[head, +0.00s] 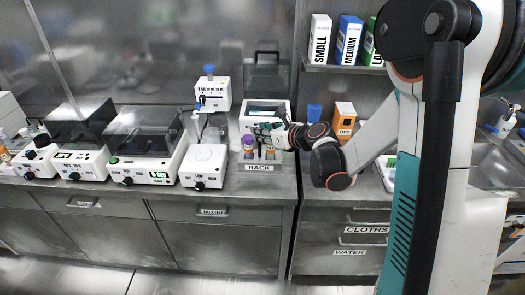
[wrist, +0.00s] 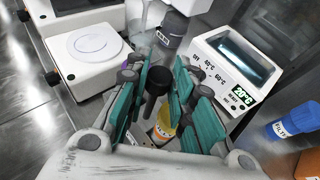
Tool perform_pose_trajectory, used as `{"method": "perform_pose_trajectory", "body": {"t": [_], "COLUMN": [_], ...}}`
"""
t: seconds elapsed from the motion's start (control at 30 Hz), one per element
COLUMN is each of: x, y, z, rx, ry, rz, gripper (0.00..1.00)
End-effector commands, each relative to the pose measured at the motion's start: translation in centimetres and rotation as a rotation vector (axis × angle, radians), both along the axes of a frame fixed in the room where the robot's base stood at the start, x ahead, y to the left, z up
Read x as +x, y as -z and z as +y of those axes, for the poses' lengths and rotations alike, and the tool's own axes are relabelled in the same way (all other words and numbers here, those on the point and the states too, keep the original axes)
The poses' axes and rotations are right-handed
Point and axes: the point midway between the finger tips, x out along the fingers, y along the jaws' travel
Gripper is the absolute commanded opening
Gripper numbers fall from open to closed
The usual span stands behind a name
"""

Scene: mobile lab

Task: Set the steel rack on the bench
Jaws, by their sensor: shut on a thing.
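The steel rack (head: 258,158) is at the front of the bench, just behind the RACK label, and carries capped vials. A purple-capped vial (head: 248,147) stands at its left in the head view. My gripper (head: 268,130) is over the rack, reaching in from the right. In the wrist view, my gripper (wrist: 157,85) is shut around a dark upright handle (wrist: 156,82). A yellow-orange vial (wrist: 163,131) shows beneath the fingers. The fingers hide most of the rack, and I cannot tell whether its base touches the bench.
A white heating device with a display (head: 266,112) stands close behind the rack. A white round-plate mixer (head: 203,165) stands to the left. A blue-capped container (head: 314,112) and an orange box (head: 344,117) are to the right. The shelf (head: 345,69) holds upright boxes.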

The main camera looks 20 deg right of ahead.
Motion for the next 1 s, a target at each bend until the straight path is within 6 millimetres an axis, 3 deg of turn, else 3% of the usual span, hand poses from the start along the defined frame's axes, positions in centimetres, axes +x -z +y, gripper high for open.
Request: {"method": "perform_pose_trajectory", "body": {"t": [0.27,0.5,0.93,0.97,1.0], "x": [0.0,0.0,0.0,0.0,0.0], "y": [1.9,5.2,5.8,5.7,5.7], "z": [0.0,0.0,0.0,0.0,0.0], "rx": [0.000,0.001,0.001,0.000,0.000], "ry": [0.000,0.000,0.000,0.000,0.000], "rz": [-0.001,0.000,0.000,0.000,0.000], "gripper": [0.00,0.00,0.00,0.29,0.38]}}
